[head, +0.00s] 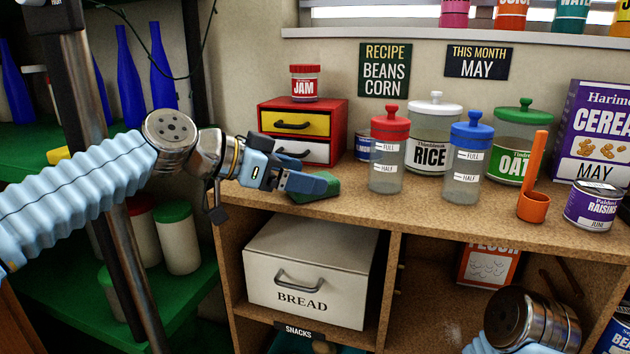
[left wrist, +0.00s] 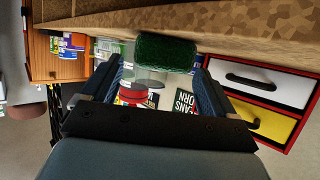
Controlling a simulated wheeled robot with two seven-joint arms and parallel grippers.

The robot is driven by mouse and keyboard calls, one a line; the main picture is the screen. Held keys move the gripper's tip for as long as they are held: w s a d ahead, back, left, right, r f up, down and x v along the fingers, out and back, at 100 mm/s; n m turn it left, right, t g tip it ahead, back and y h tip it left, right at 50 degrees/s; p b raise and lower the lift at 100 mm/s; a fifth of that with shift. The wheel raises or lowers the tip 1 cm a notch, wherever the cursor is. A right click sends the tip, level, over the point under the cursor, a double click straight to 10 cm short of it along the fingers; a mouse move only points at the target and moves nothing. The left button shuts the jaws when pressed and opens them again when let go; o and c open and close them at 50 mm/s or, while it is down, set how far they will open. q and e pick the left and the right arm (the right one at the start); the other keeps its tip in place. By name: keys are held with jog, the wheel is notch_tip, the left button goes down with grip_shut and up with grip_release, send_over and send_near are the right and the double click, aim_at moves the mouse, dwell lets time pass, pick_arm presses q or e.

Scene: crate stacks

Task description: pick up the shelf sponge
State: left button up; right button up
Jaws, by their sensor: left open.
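The shelf sponge (head: 318,188) is a green block lying on the wooden shelf top, in front of the small red drawer unit. In the left wrist view the sponge (left wrist: 166,53) shows at the top middle, between and just beyond my fingers. My left gripper (head: 318,184) is at the sponge, coming in from the left, and one finger overlaps it in the head view. In the left wrist view the left gripper (left wrist: 160,78) has its fingers wide apart with nothing held. I cannot tell whether a finger touches the sponge. My right gripper does not show clearly; only part of that arm shows at the lower right.
The drawer unit (head: 266,119) with a jam jar (head: 305,84) stands behind the sponge. A red-lidded canister (head: 389,150) stands close to its right, with a blue-lidded one (head: 467,160) beyond. A bread box (head: 310,275) sits below. A dark post (head: 113,220) stands left.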

pick_arm(q)
jog(key=p+x, duration=0.1)
jog(key=x, duration=0.3)
jog(key=shift+w+d+f, duration=0.15)
jog(key=shift+w+d, duration=0.05)
jog(key=shift+d, duration=0.05)
jog(key=c, duration=1.1)
